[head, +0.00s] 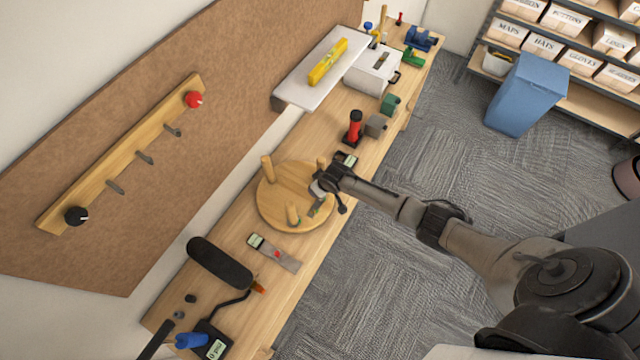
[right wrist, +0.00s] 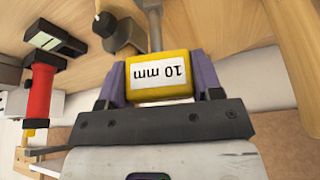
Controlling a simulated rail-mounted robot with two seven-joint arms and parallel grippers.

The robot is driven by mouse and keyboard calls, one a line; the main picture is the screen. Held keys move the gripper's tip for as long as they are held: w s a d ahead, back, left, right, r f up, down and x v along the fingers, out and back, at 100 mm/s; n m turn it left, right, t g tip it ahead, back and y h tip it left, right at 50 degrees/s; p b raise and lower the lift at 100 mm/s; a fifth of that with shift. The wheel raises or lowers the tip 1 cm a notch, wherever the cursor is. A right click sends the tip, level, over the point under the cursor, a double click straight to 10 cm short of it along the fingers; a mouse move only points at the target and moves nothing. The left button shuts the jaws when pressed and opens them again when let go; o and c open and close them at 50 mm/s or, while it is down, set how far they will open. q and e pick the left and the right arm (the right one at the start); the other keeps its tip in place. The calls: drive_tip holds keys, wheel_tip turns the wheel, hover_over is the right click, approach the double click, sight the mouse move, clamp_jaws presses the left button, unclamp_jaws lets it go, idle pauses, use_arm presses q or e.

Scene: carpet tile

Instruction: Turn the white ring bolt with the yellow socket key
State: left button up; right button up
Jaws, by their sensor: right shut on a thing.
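My right gripper (head: 326,186) is over the round wooden disc with pegs (head: 285,219) in the head view. In the right wrist view its purple fingers (right wrist: 160,82) are shut on the yellow socket key (right wrist: 160,90), a block with an upside-down "10 mm" label. The key's grey shaft (right wrist: 152,28) runs from the block to the top edge, where its end is cut off. In the head view the key is too small or hidden to make out. I cannot make out the white ring bolt in either view. My left gripper is not in view.
A red-handled tool (head: 354,128) stands on the bench (head: 222,226) beyond the disc.

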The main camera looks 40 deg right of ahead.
drive_tip(key=shift+r+m+h+p, duration=0.1)
drive_tip(key=shift+m+h+p, duration=0.3)
drive_tip(key=shift+m+p, duration=0.55)
drive_tip(key=m+h, duration=0.1)
drive_tip(key=m, duration=0.1)
drive_tip(key=shift+m+p, duration=0.35)
drive_tip(key=shift+p, duration=0.05)
drive_tip(key=shift+m+g+h, duration=0.3)
drive_tip(key=shift+m+h, duration=0.1)
drive_tip(key=shift+m, duration=0.6)
drive_tip(key=shift+d+m+g+h, duration=0.15)
drive_tip(key=shift+m+g+h, duration=0.25)
drive_tip(key=shift+m, duration=1)
